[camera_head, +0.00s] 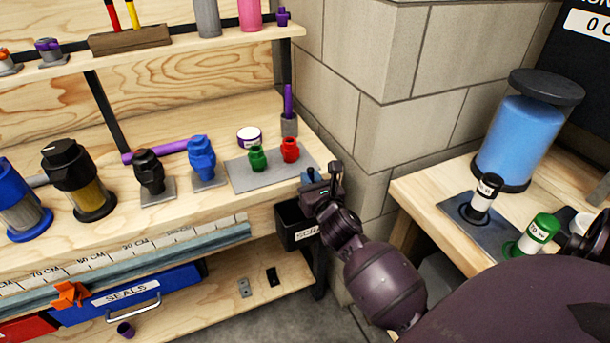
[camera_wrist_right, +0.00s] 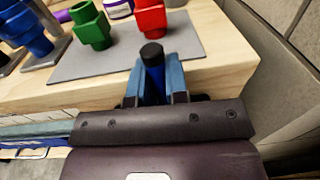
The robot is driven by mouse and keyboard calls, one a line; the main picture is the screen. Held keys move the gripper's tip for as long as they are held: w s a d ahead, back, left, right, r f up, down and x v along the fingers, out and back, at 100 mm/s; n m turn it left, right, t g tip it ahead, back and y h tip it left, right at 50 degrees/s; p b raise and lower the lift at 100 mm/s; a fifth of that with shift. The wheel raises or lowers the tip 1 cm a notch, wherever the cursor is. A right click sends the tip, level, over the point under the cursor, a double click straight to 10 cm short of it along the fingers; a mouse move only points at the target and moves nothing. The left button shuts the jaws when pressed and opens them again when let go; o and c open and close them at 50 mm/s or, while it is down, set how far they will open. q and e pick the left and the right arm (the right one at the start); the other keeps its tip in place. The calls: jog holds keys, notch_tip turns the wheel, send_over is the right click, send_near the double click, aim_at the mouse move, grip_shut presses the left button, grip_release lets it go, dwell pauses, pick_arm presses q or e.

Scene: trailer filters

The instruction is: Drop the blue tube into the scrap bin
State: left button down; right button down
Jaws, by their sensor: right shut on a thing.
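My right gripper (camera_head: 312,178) is at the right end of the workbench, above the black scrap bin (camera_head: 292,224). The bin hangs at the bench's front edge, and my arm covers part of it and its label. In the right wrist view, my right gripper (camera_wrist_right: 154,85) is shut on the blue tube (camera_wrist_right: 155,80), which has a black cap and stands up between the two blue fingers. In the head view I cannot clearly tell the tube from the fingers. My left gripper is not in view.
A grey mat (camera_head: 240,176) with green (camera_head: 257,159) and red (camera_head: 290,150) fittings lies just left of my right gripper. Blue (camera_head: 202,158) and black (camera_head: 150,172) fittings stand further left. A block wall (camera_head: 365,100) rises behind; a side table (camera_head: 425,205) is at right.

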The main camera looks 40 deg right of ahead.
jog(key=shift+f, duration=0.3)
jog(key=shift+r, duration=0.15)
jog(key=c, duration=1.1)
grip_release()
jog(key=shift+o, duration=0.2)
jog(key=p+v, duration=0.1)
jog(key=v, duration=0.9)
jog(key=shift+s, duration=0.4)
